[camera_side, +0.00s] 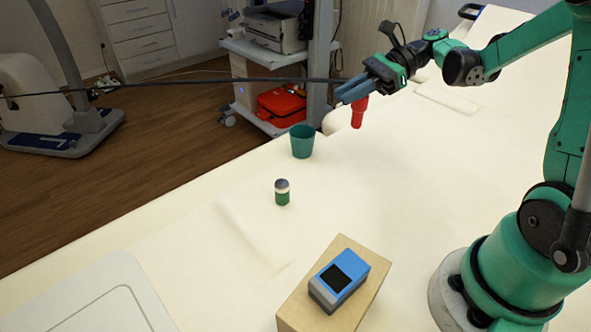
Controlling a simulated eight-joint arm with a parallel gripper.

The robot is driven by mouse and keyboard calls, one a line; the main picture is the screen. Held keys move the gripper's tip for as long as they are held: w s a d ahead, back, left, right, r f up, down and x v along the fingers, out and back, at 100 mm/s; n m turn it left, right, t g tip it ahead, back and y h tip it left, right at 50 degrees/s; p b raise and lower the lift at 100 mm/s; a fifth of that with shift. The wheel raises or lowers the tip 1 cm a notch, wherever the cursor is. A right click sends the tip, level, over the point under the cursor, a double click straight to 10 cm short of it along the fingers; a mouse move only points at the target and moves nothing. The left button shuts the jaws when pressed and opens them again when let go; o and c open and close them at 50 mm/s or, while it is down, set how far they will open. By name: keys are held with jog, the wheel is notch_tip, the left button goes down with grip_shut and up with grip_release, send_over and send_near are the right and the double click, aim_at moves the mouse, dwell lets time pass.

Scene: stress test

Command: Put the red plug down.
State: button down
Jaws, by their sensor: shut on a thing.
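The red plug (358,113) hangs below my gripper (352,92), in the upper middle of the side view. My gripper's blue-grey fingers are shut on its upper part, which they partly hide. The plug is roughly upright with a slight tilt and appears held above the white table (420,160), near its far edge. How high it is above the surface is hard to tell.
A teal cup (302,142) stands near the table's far left edge. A small green jar with a grey lid (282,192) is nearer. A blue device (339,280) rests on a cardboard box (365,300) in front. A dark thin rod (170,86) crosses at upper left.

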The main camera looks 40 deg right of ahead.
notch_tip(320, 180, down, 10)
jog(key=shift+f, duration=0.1)
dwell(0.4)
jog(key=c, duration=0.8)
grip_release()
jog(key=shift+f, duration=0.15)
